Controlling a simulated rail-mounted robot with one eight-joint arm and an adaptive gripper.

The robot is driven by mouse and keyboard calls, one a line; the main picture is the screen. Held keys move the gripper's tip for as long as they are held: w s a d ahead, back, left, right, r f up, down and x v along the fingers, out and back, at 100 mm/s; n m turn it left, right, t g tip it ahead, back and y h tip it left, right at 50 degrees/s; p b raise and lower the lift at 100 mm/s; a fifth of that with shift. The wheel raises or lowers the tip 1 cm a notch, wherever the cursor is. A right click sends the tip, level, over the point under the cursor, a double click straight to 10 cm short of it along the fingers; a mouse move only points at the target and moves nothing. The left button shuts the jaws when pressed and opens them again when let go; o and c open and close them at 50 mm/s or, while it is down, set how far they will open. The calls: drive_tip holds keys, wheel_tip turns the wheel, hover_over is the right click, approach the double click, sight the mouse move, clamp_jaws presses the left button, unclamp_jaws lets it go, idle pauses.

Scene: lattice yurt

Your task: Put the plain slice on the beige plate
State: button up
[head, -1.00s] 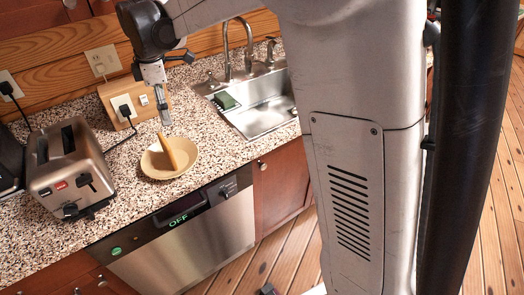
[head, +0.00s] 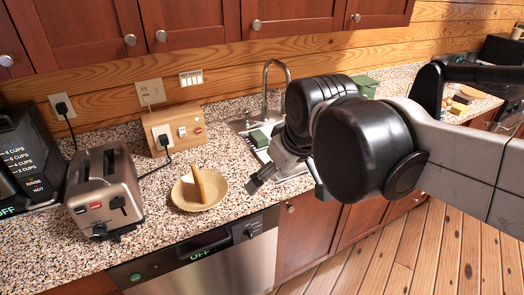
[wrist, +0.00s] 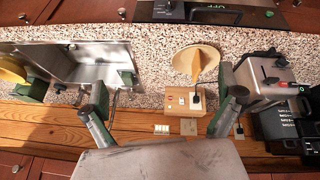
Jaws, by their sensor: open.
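The beige plate (head: 183,199) sits on the speckled counter between the toaster and the sink, and shows upside down in the wrist view (wrist: 181,62). The plain slice (head: 199,184) is in the plate, standing steeply tilted with its upper end above the rim; it also shows in the wrist view (wrist: 196,68). My gripper (head: 258,182) is open and empty, to the right of the plate and apart from it, near the sink's front left. In the wrist view, its fingers (wrist: 160,108) are spread wide with nothing between them.
A steel toaster (head: 103,190) stands left of the plate. A wooden outlet box (head: 178,130) with a plugged cord is behind it. The sink (head: 245,124) with a faucet (head: 275,80) lies right. Brown and yellow pieces (head: 459,107) lie on the far right counter.

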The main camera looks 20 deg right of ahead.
drive_tip(key=s+d+f+m+t, duration=0.1)
drive_tip(key=s+d+f+m, duration=0.1)
drive_tip(key=s, duration=0.4)
drive_tip(key=shift+s+d+f+m, duration=0.15)
drive_tip(key=shift+f+m, duration=0.7)
drive_tip(key=shift+m, duration=0.15)
wheel_tip(320, 180, down, 7)
drive_tip(key=b, duration=0.7)
drive_tip(key=shift+f, duration=0.1)
